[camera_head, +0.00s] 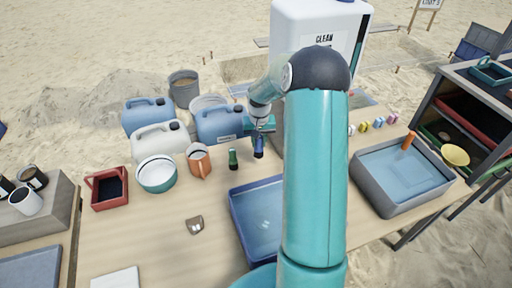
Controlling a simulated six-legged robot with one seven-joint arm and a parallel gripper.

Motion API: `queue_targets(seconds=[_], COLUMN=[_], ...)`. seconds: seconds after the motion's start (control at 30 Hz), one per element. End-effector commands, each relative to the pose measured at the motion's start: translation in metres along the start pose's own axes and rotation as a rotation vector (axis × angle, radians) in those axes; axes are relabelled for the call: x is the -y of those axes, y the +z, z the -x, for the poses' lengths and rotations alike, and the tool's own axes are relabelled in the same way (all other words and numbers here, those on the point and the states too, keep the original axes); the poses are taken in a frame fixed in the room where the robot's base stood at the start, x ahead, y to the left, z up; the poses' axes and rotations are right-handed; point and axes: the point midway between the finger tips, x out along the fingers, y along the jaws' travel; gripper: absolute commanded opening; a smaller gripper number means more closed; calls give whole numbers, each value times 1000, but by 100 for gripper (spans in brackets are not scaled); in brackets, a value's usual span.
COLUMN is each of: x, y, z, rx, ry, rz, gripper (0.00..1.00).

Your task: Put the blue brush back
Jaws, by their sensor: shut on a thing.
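My teal arm reaches over the table, and my gripper (262,128) is at its far end, small in the view and partly hidden by my own arm. It is shut on the blue brush (258,148), which hangs upright below it. A green brush (233,159) stands upright just left of the blue one. I cannot tell whether the blue brush's lower end touches the table. A blue tray (240,222) lies nearer to me, partly hidden by my arm.
An orange mug (199,160), a teal-and-white bowl (157,174) and a red box (107,188) stand to the left. Jugs (219,125) stand behind. A water-filled grey basin (400,178) is at right, beside a shelf (480,105).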

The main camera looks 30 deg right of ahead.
Motion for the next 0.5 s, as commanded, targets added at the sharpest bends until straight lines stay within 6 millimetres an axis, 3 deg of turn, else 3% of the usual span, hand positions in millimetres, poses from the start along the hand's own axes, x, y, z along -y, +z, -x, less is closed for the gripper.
queue_targets(seconds=[0.2,0.37,0.5], x=[6,7,8], y=[-26,-34,-35], z=[-31,-40,-59], rx=[0,-1,3], ry=[-1,-1,-1], rz=[0,1,0], gripper=[4,4,4])
